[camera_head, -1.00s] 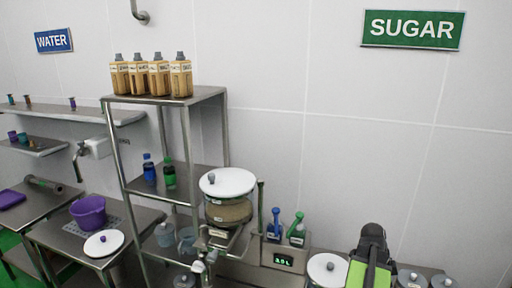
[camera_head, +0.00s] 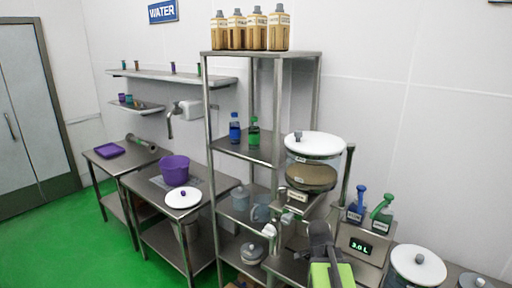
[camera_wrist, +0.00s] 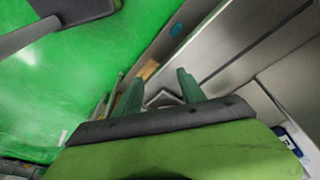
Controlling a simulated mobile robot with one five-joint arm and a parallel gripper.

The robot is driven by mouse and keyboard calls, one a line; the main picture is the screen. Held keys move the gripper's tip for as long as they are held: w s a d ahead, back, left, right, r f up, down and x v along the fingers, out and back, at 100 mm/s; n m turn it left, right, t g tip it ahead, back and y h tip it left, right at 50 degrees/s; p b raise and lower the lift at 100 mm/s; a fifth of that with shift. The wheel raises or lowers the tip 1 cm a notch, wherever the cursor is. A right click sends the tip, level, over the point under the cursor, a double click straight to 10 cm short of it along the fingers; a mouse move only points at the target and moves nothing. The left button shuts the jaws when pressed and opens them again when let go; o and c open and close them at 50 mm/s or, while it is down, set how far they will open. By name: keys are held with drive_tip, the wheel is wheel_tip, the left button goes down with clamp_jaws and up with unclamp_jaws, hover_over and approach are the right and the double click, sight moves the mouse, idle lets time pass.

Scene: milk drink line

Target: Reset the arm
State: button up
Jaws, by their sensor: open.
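My gripper (camera_wrist: 160,92) shows in the wrist view with its two dark green fingers apart and nothing between them. It hangs over the green floor beside steel furniture. In the head view my arm, with its bright green part, is at the bottom edge right of the middle, in front of the dispenser bench. The fingertips cannot be made out in that view.
A steel shelf rack (camera_head: 262,54) with several tan bottles stands mid-picture. Right of it are a lidded dispenser (camera_head: 314,146), a 3.0 L display (camera_head: 361,246) and two pump bottles. A purple bucket (camera_head: 174,168) and white lid (camera_head: 184,197) sit on the left table. The floor (camera_head: 60,235) at left is clear.

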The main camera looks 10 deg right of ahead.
drive_tip(key=a+f+n+y+b, duration=0.1)
drive_tip(key=a+f+n, duration=0.3)
drive_tip(key=a+n, duration=0.5)
drive_tip(key=w+a+f+n+y+b, duration=0.1)
drive_tip(key=a+f+n+b, duration=0.3)
drive_tip(key=a+n, duration=0.4)
drive_tip(key=a+y, duration=0.1)
drive_tip(key=a, duration=0.5)
drive_tip(key=shift+w+a+f+n, duration=0.15)
drive_tip(key=shift+w+a+n, duration=0.15)
drive_tip(key=shift+n, duration=0.1)
drive_tip(key=shift+d, duration=0.1)
